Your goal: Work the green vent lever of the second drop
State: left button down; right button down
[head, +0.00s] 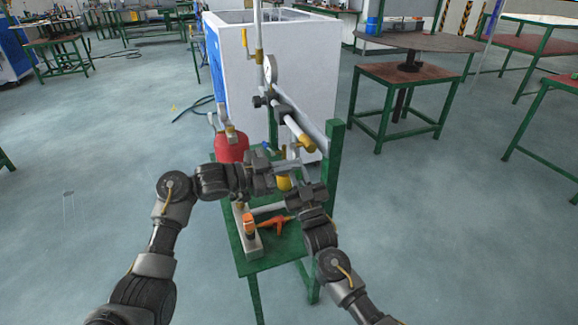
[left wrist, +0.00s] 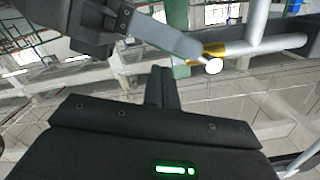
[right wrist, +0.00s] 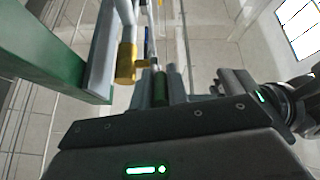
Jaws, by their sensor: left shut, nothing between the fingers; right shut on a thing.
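The green vent lever (right wrist: 161,88) shows in the right wrist view, between the two grey fingers of my right gripper (right wrist: 162,84), which is shut on it. A pipe with a yellow end (right wrist: 125,66) hangs just left of it. In the head view my right gripper (head: 297,178) is close to the yellow-ended pipe (head: 283,184), and the lever is hidden there. My left gripper (head: 287,166) is shut and empty beside it. The left wrist view shows its closed fingers (left wrist: 160,86) apart from a white pipe with a yellow band (left wrist: 205,53).
The green stand (head: 268,258) carries a red vessel (head: 231,147) behind my left gripper and an orange tool (head: 272,224) in front. A green post (head: 334,150) rises on the right.

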jog(key=shift+r, duration=0.55)
jog(key=c, duration=1.4)
grip_release()
jog(key=shift+s, duration=0.15)
pick_arm(q)
jog(key=shift+w+f+m, duration=0.1)
jog(key=shift+f+m, duration=0.3)
jog(key=shift+f, duration=0.05)
pick_arm(e)
jog(key=shift+o, duration=0.2)
jog(key=shift+f, duration=0.2)
